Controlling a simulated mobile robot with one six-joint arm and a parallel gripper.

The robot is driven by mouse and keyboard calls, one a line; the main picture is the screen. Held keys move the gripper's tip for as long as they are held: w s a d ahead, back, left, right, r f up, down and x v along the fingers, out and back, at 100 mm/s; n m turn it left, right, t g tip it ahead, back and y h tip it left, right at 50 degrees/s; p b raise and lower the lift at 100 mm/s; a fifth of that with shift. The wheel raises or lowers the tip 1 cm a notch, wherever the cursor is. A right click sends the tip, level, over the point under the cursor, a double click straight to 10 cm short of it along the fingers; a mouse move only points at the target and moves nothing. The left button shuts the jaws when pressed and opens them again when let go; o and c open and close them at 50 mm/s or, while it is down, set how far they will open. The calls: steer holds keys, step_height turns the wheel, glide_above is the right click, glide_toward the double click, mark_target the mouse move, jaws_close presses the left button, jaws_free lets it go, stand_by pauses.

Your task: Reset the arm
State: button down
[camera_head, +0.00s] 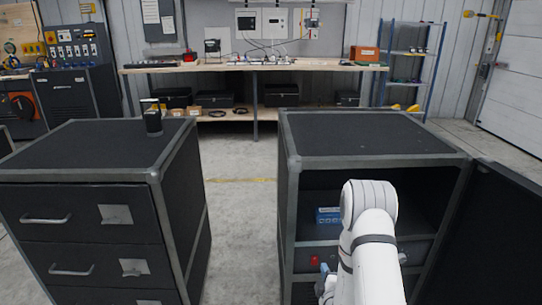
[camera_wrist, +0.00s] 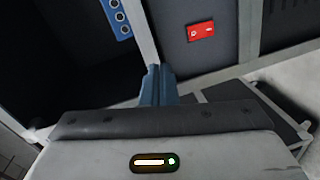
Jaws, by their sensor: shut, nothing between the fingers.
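My arm, white with dark bands, reaches in front of the open right cabinet (camera_head: 370,139) in the head view. My gripper shows in the wrist view (camera_wrist: 157,74) as two blue-grey fingers pressed together, shut with nothing between them. In the head view it is mostly hidden behind my arm, low near the cabinet front. The fingertips point toward the cabinet's front edge, close to the strip between the open compartment and the panel with a red switch (camera_wrist: 201,32). I cannot tell whether they touch it.
A blue box (camera_head: 328,215) sits inside the open compartment; it also shows in the wrist view (camera_wrist: 116,18). The cabinet door (camera_head: 497,235) stands open at right. A drawer cabinet (camera_head: 85,220) with a small black device (camera_head: 153,120) stands at left. Floor between the cabinets is clear.

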steer(key=s+a+r+m+g+p, duration=0.15)
steer(key=r+m+g+p, duration=0.25)
steer(key=r, duration=0.8)
steer(key=s+r+m+g+p, duration=0.3)
steer(key=r+m+p, duration=0.1)
steer(key=r, duration=0.9)
steer(key=s+a+r+m+g+p, duration=0.1)
steer(key=s+r+m+g+p, duration=0.2)
steer(key=s+r, duration=0.5)
steer(key=s+r+m+g+p, duration=0.3)
steer(key=s+r+m, duration=0.2)
steer(key=s, duration=1.2)
step_height(320, 180, up, 4)
steer(key=shift+a+f+g, duration=0.1)
steer(key=shift+a+g, duration=0.2)
steer(key=shift+a, duration=0.05)
